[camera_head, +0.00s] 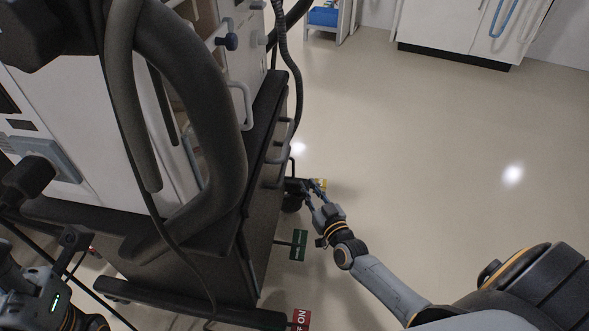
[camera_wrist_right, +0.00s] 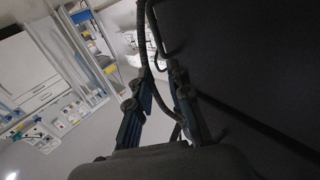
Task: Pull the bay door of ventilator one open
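A ventilator (camera_head: 75,115) on a dark wheeled cart fills the left of the head view; I cannot tell its number. A white handle (camera_head: 243,105) and a grey handle (camera_head: 278,152) show on its right side. My right gripper (camera_head: 313,187) is low beside the cart's right side, its fingers apart. The bay door cannot be clearly made out.
A green tag (camera_head: 299,245) and a red tag (camera_head: 301,319) stick out from the cart's lower right side. A thick dark hose (camera_head: 291,75) hangs along the cart. A white cabinet (camera_head: 450,25) stands at the back. The floor (camera_head: 420,150) to the right is clear.

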